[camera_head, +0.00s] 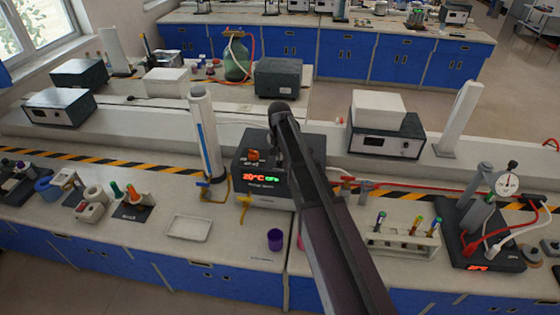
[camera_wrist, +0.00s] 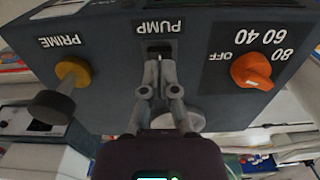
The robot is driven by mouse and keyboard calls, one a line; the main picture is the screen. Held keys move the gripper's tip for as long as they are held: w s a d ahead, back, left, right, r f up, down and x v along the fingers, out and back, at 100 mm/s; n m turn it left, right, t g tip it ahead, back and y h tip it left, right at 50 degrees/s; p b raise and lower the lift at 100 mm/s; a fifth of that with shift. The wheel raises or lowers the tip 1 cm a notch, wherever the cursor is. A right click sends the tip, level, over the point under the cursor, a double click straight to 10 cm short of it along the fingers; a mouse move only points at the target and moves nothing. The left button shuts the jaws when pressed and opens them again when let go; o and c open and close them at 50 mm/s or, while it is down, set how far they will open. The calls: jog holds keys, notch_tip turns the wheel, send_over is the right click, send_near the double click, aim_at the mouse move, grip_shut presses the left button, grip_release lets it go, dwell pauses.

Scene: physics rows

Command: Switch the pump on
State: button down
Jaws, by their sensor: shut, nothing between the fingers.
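The dark pump unit (camera_head: 240,180) stands on the bench in the head view, with a lit display (camera_head: 260,178) showing orange "20°C" and small green text. The black switch (camera_wrist: 160,46) by the word PUMP sits at the top middle. My gripper (camera_wrist: 157,62) is shut and empty, its tips at the switch's lower edge in the picture. I cannot tell whether they touch it or which way it is set.
In the wrist view an orange dial (camera_wrist: 257,70) marked OFF, 40, 60, 80 is right of the switch. In the head view a glass column (camera_head: 205,135) stands left of the unit, a tube rack (camera_head: 403,240) to the right.

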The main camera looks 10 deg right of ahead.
aim_at(279, 162)
jog(key=shift+f+b, duration=0.9)
jog(key=shift+f, duration=0.05)
dwell(0.8)
jog(key=shift+r, duration=0.1)
jog(key=shift+r+p, duration=3.45)
jog(key=shift+p, duration=0.1)
jog(key=s+d+f+n+b, duration=0.1)
jog(key=s+d+f+b, duration=0.1)
jog(key=s, duration=0.6)
jog(key=s+d+f+n+b, duration=0.1)
jog(key=s+d+f+b, duration=0.2)
jog(key=s, duration=0.6)
jog(key=s+d+f+n+b, duration=0.1)
jog(key=s+d+f+b, duration=0.1)
jog(key=s+f+b, duration=0.4)
jog(key=s, duration=0.3)
jog(key=shift+d, duration=0.15)
